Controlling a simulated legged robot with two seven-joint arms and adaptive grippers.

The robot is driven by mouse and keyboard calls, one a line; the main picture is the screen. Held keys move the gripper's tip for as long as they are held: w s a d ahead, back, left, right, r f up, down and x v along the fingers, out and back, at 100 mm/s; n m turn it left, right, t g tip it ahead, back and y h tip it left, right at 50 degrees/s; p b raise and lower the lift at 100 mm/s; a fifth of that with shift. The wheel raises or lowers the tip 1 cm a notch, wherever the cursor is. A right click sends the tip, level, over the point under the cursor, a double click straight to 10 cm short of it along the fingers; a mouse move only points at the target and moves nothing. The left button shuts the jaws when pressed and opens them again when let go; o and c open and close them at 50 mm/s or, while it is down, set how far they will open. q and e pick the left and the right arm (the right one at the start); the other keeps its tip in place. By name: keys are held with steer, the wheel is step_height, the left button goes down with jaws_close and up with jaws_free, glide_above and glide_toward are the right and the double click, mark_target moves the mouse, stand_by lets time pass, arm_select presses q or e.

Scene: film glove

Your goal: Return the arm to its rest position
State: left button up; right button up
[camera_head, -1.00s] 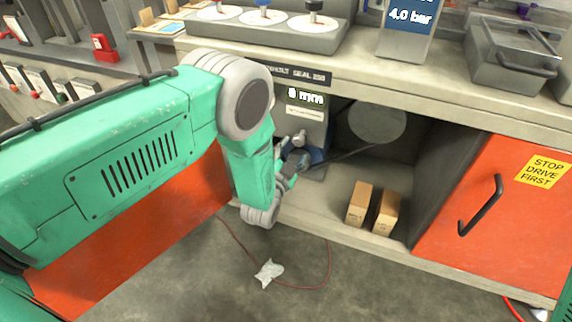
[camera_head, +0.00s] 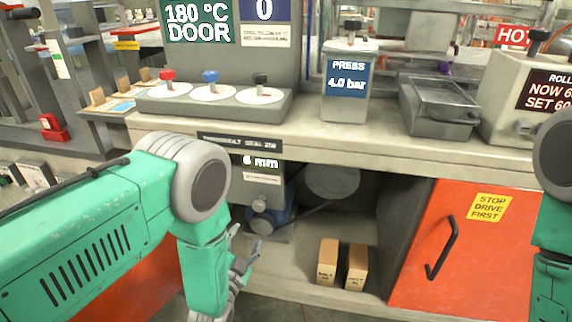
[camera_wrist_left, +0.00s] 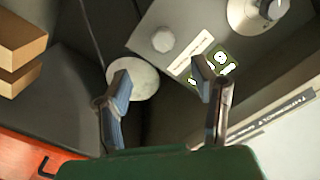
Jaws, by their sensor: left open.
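My left arm (camera_head: 80,245) is green with a grey joint and comes in from the left in the head view. Its gripper (camera_head: 250,262) hangs in front of the open cabinet under the counter, left of the two small boxes. In the left wrist view the two fingers (camera_wrist_left: 160,95) stand apart with nothing between them. Behind them are a round pale disc (camera_wrist_left: 133,80) and a grey unit with a lit display (camera_wrist_left: 222,66). Part of my right arm (camera_head: 553,215) shows at the right edge of the head view; its gripper is out of view.
The cabinet holds two cardboard boxes (camera_head: 327,262) and a grey unit with a "6 mm" display (camera_head: 262,161). An orange door (camera_head: 470,255) with a black handle stands to the right. The counter (camera_head: 340,135) carries a panel of knobs (camera_head: 212,98), a press display (camera_head: 346,90) and a metal tray (camera_head: 438,105).

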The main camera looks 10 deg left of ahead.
arm_select(q)
steer(key=s+a+n+g+p, duration=0.2)
steer(key=s+g, duration=0.3)
steer(key=s, duration=0.6)
steer(key=s+a+n+g+p, duration=0.3)
steer(key=s+g, duration=0.3)
steer(key=s, duration=0.6)
steer(key=s+a+r+n+g+p, duration=0.1)
steer(key=s+g, duration=0.5)
steer(key=s, duration=0.6)
steer(key=a+n+p, duration=0.1)
steer(key=a+p, duration=0.1)
steer(key=shift+n+y+p, duration=0.3)
steer(key=shift+n+p, duration=0.1)
